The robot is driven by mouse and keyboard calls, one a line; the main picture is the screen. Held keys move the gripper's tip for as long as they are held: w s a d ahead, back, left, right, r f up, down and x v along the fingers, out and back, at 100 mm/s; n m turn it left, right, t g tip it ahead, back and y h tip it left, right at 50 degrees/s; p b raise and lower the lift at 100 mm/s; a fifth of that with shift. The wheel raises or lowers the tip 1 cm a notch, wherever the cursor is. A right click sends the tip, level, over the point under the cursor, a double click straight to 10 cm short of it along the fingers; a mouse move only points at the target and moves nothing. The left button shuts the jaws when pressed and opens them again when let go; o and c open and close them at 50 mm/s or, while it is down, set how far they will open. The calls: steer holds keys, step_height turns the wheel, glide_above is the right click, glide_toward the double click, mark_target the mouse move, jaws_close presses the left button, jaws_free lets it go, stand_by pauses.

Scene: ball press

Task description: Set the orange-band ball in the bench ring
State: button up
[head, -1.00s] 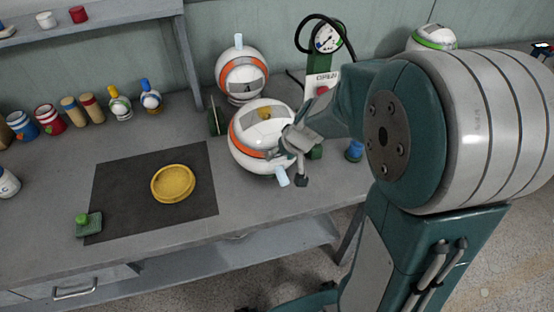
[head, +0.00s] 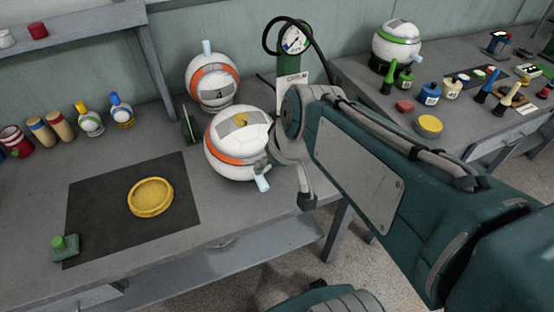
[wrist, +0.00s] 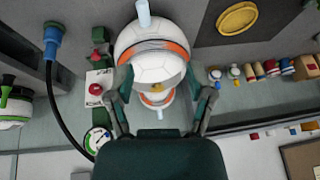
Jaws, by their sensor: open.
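A white ball with an orange band and a grey panel (head: 238,150) sits on the bench, a pale blue tab at its lower right. A second orange-banded ball, marked 4 (head: 211,85), stands behind it. The bench ring (head: 150,198) is a shallow yellow ring, empty, lying on a dark mat left of the balls; it also shows in the wrist view (wrist: 237,18). My gripper (head: 287,182) is open at the near ball's right side. In the wrist view my gripper (wrist: 163,92) has its fingers spread either side of the near ball (wrist: 152,65). Finger contact is unclear.
A gauge post with a black hose (head: 292,55) stands right of the balls. A green block (head: 65,246) lies on the mat's near left corner. Small bottles and cylinders line the back left. A right-hand bench holds a green-banded ball (head: 397,45). The mat around the ring is clear.

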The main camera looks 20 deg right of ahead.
steer(key=s+r+h, duration=0.1)
steer(key=s, duration=0.5)
steer(key=shift+s+r+t, duration=0.2)
steer(key=shift+s+t, duration=0.1)
steer(key=shift+t, duration=0.1)
